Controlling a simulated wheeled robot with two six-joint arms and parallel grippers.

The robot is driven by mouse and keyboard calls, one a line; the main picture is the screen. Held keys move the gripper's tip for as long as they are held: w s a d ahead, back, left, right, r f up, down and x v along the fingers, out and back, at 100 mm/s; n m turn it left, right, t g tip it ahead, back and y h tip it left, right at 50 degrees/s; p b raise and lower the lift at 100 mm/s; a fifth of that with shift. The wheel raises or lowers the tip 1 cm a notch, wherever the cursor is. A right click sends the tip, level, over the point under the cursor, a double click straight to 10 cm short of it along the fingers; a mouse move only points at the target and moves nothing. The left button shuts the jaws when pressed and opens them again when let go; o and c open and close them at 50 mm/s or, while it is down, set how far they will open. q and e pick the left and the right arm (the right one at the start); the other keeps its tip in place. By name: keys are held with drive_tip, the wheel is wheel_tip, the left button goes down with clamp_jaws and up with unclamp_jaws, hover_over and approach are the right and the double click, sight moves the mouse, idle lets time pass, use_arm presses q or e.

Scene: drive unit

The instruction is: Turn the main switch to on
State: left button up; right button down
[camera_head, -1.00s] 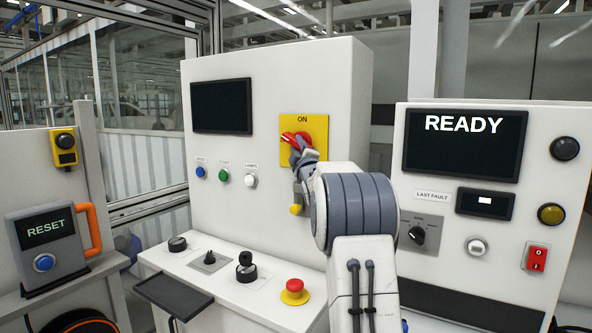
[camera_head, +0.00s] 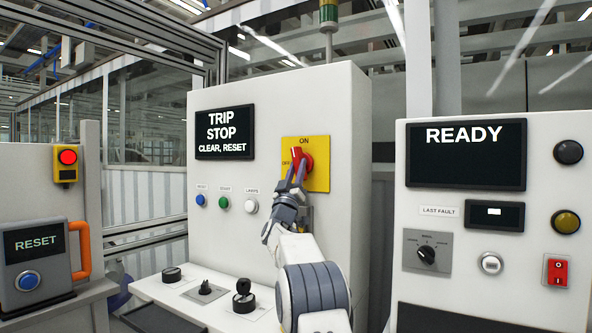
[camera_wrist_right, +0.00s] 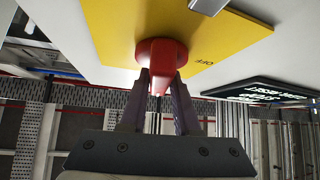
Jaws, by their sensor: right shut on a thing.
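The main switch is a red rotary handle (camera_head: 302,157) on a yellow plate (camera_head: 319,178) marked ON at the top and OFF at the left. The plate is on the front of the white cabinet. The handle looks close to upright, its upper end below the ON mark. My right gripper (camera_head: 297,173) is shut on the red handle from below. In the right wrist view, its two fingers (camera_wrist_right: 160,90) stand on either side of the red handle (camera_wrist_right: 157,62). My left gripper is not in view.
The cabinet screen (camera_head: 224,131) reads TRIP STOP CLEAR, RESET. A right panel screen (camera_head: 465,154) reads READY. A RESET box (camera_head: 38,262) with an orange handle stands at left, below a lit red lamp (camera_head: 67,157). Knobs line the console ledge (camera_head: 187,289) below.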

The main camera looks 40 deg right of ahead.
drive_tip(key=shift+s+d+r+m+g+h+p, duration=0.15)
drive_tip(key=shift+m+g+h+p, duration=0.25)
drive_tip(key=shift+m+g+h, duration=0.65)
drive_tip(key=shift+r+m+g+h+p, duration=0.1)
drive_tip(key=shift+m+g+h+p, duration=0.3)
drive_tip(key=shift+m+g, duration=1.15)
drive_tip(key=shift+m+h, duration=0.25)
drive_tip(key=shift+m, duration=0.45)
drive_tip(key=c, duration=0.6)
unclamp_jaws()
drive_tip(key=shift+s+d, duration=0.1)
drive_tip(key=shift+c, duration=0.2)
drive_tip(key=shift+w+f, duration=0.15)
drive_tip(key=shift+w, duration=0.05)
drive_tip(key=b+v, duration=0.4)
drive_tip(key=v, duration=0.6)
drive_tip(key=shift+a+b, duration=0.35)
drive_tip(key=shift+s+f, duration=0.1)
drive_tip(key=shift+f, duration=0.05)
